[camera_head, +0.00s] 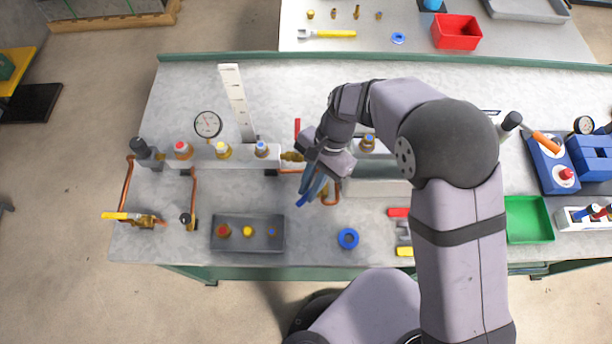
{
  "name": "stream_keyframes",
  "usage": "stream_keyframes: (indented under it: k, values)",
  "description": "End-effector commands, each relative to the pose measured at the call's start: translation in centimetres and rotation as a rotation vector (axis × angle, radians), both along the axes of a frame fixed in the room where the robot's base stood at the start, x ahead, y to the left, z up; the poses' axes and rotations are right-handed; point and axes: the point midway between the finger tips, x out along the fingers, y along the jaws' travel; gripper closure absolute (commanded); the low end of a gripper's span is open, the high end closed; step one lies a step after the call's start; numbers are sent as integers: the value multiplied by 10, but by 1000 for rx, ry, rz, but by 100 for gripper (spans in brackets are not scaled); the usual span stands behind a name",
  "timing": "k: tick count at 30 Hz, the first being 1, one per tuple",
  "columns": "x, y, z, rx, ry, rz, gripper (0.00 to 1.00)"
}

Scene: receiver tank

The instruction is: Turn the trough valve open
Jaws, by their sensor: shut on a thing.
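My gripper (313,188) reaches down over the middle of the bench, at the left end of the grey trough (376,187). It is shut on the trough valve's blue lever (301,201), whose end shows just below the fingertips. The fingers hide most of the lever and the valve body. A bent copper pipe (331,198) shows right beside the fingers. How far the valve is turned cannot be told.
A brass valve with a red lever (297,128) stands close left of my wrist. A dark tray (247,246) with small caps, a blue ring (348,238) and a yellow-handled valve (122,216) lie nearer the front. A green bin (527,220) is at the right.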

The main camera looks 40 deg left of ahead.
Motion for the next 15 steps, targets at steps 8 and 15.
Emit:
stream_keyframes:
  k: [8, 15]
  values:
    - [2, -13, 0, 0, -1, 266, 100]
    - [6, -23, 0, 0, 0, 483, 100]
